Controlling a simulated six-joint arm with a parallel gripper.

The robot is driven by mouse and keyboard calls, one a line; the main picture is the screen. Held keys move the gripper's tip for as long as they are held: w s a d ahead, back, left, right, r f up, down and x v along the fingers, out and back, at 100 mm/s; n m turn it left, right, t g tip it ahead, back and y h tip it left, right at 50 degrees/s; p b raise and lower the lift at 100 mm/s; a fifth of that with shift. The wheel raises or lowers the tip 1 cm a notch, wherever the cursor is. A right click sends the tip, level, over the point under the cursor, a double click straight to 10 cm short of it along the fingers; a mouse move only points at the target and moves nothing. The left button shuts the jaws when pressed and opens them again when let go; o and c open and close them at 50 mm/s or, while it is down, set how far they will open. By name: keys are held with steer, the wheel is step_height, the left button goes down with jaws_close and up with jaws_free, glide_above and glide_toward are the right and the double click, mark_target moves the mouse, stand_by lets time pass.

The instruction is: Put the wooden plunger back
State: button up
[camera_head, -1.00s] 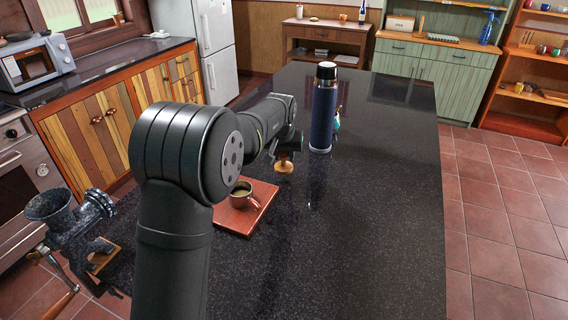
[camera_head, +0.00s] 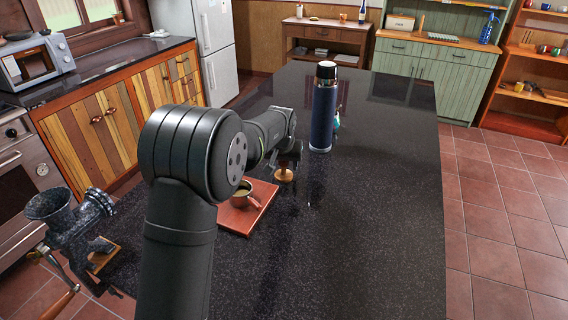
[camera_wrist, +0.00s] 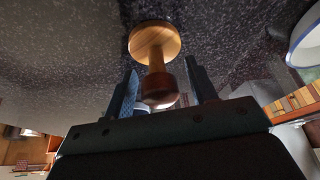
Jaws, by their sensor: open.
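The wooden plunger (camera_head: 284,175) has a pale round disc and a darker handle. In the head view it is on or just above the dark counter, beyond the red-brown board. In the wrist view the plunger (camera_wrist: 155,43) has its disc away from me and its dark handle end between my fingers. My gripper (camera_wrist: 160,78) is open, with one finger on each side of the handle; any contact is unclear. In the head view my gripper (camera_head: 289,158) is small, dark and just above the plunger.
A cup (camera_head: 243,191) of dark liquid stands on the red-brown board (camera_head: 236,221). A dark blue flask (camera_head: 322,110) stands behind and to the right of my gripper. A grinder (camera_head: 70,225) is at front left. The counter's right side is clear. A white blue-rimmed vessel (camera_wrist: 306,45) shows in the wrist view.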

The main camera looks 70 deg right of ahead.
steer(key=v, duration=1.2)
steer(key=shift+r, duration=0.15)
steer(key=x, duration=1.2)
steer(key=shift+r, duration=1.65)
